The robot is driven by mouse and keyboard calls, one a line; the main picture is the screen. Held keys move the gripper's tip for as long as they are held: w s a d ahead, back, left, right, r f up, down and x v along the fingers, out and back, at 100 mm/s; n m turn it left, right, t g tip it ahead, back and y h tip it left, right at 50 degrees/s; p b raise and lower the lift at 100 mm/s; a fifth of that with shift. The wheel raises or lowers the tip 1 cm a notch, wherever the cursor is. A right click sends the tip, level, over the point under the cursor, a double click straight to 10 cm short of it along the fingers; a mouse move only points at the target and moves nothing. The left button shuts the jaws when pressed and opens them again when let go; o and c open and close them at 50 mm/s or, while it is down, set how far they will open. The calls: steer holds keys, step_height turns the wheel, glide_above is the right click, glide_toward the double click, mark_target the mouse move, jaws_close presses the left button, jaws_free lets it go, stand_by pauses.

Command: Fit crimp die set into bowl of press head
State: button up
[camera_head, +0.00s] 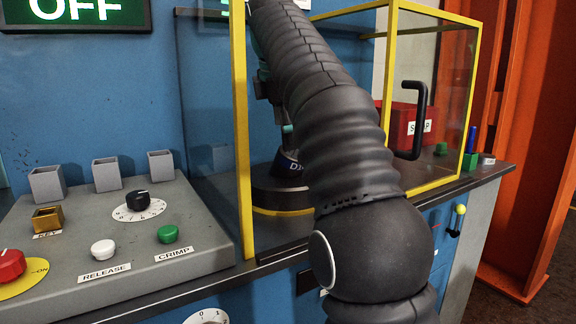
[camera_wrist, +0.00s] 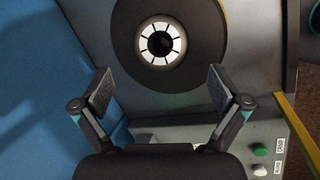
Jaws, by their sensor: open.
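The press head (camera_head: 268,196) is a dark round body with a yellow band, inside the yellow-framed guard. In the wrist view its wide dark ring (camera_wrist: 118,28) surrounds the crimp die set (camera_wrist: 177,43), a ring of pale segments around a black centre.
The guard's yellow posts (camera_head: 241,130) and clear panels stand close around my arm. A black handle (camera_head: 412,120) and red STOP box (camera_head: 400,122) are at right. The control panel (camera_head: 125,235) at left carries knobs, buttons and three grey cups. The screen (camera_head: 75,14) reads OFF.

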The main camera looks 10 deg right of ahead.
mark_target(289, 152)
steer(key=shift+x, duration=2.65)
steer(key=shift+d, duration=0.2)
steer(key=c, duration=1.9)
steer(key=shift+o, duration=0.2)
steer(key=shift+r, duration=0.15)
steer(key=shift+r, duration=1.65)
steer(key=s+d+b, duration=0.3)
steer(key=s, duration=1.5)
steer(key=shift+b, duration=0.3)
